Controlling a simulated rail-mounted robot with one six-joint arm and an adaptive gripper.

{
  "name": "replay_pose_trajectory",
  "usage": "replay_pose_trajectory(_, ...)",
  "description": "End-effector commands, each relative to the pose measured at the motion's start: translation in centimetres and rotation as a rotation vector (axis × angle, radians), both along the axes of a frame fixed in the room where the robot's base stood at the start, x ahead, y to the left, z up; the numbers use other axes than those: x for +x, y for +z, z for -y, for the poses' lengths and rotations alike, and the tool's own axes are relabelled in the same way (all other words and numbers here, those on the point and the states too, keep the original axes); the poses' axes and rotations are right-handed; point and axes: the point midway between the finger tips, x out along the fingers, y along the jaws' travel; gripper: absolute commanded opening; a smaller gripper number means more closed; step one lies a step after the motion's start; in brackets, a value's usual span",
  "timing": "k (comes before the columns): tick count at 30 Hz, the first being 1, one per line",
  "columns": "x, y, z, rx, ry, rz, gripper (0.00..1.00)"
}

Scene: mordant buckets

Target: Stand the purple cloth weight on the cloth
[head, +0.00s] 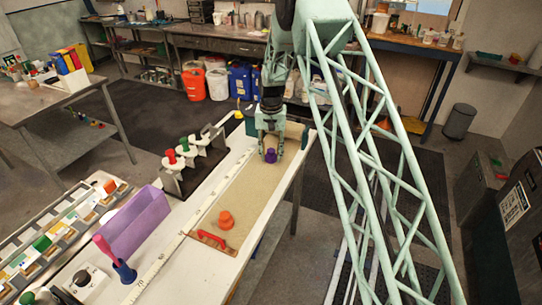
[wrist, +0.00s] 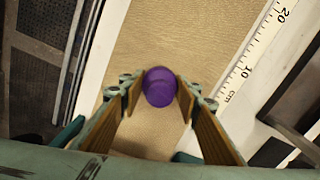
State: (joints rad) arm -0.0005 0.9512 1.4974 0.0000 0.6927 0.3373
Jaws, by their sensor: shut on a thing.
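The purple cloth weight (head: 271,156) is between the fingers of my gripper (head: 271,148), over the far part of the tan cloth (head: 243,195). In the wrist view the weight (wrist: 159,87) shows from above as a round purple knob. The fingertips of my gripper (wrist: 158,92) are shut on its two sides. The cloth (wrist: 165,35) fills the area under and around it. I cannot tell whether the weight's base touches the cloth.
An orange weight (head: 226,219) and a red-handled tool (head: 209,239) are at the cloth's near end. A ruler (head: 186,233) runs along its left edge.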

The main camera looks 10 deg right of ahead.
Motion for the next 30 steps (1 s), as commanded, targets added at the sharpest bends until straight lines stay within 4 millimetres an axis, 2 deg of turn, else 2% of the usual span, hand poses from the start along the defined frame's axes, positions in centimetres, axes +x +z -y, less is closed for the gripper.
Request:
replay_pose_trajectory(1, 0.0, -0.1, 0.0, 0.000, 0.000, 0.001, 0.13)
replay_pose_trajectory(2, 0.0, -0.1, 0.0, 0.000, 0.000, 0.000, 0.33)
replay_pose_trajectory(6, 0.0, -0.1, 0.0, 0.000, 0.000, 0.000, 0.44)
replay_pose_trajectory(21, 0.0, 0.3, 0.0, 0.000, 0.000, 0.000, 0.44)
replay_pose_trajectory(30, 0.1, 3.0, 0.0, 0.000, 0.000, 0.002, 0.44)
